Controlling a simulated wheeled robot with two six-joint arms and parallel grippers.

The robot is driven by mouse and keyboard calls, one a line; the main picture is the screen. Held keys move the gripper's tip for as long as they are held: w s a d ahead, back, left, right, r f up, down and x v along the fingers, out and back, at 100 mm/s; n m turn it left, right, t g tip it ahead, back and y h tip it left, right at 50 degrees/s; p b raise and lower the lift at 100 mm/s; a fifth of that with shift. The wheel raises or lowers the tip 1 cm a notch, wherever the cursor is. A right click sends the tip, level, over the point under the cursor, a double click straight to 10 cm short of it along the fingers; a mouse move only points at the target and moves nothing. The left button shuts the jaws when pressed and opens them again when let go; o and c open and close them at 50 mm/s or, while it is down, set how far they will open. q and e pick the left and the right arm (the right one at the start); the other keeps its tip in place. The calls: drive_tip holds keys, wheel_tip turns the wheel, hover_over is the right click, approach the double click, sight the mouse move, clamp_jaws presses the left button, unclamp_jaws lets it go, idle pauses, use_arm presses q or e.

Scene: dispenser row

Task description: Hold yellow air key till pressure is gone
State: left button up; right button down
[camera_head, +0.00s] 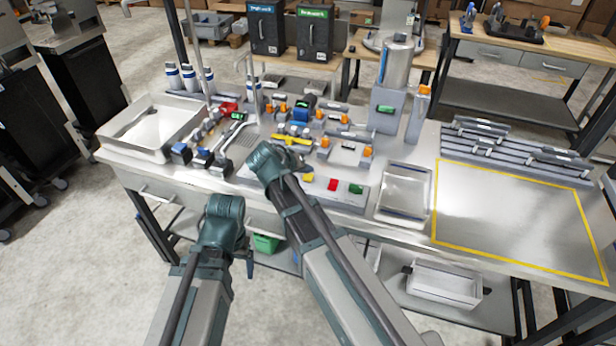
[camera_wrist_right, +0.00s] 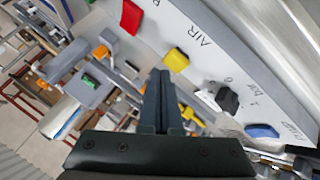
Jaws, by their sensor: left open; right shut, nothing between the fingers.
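The yellow key (camera_wrist_right: 176,60) sits beside the printed word AIR on a pale panel (camera_wrist_right: 215,60) in the right wrist view. It also shows in the head view (camera_head: 307,177). My right gripper (camera_wrist_right: 160,76) is shut and empty. Its fingertips are close beside the yellow key; I cannot tell whether they touch it. In the head view the right gripper (camera_head: 298,168) reaches over the panel, mostly hidden by its own wrist. My left gripper (camera_head: 249,264) hangs low in front of the bench, away from the panel, and is open.
A red key (camera_wrist_right: 131,16), a black knob (camera_wrist_right: 228,99) marked bar and a blue key (camera_wrist_right: 262,130) marked PUMP share the panel. A green key (camera_head: 356,188) is at its right. A metal tray (camera_head: 428,210) stands right of it. The yellow-outlined area (camera_head: 510,215) is clear.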

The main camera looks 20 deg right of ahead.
sight(306, 179)
drive_tip(key=shift+f, duration=0.25)
drive_tip(key=shift+f+b, duration=0.55)
drive_tip(key=shift+b, duration=0.05)
idle(0.6)
drive_tip(key=shift+r, duration=0.1)
idle(2.0)
drive_tip(key=shift+r+p, duration=0.9)
drive_tip(key=shift+p, duration=0.1)
wheel_tip(306, 179, up, 5)
drive_tip(key=p, duration=0.5)
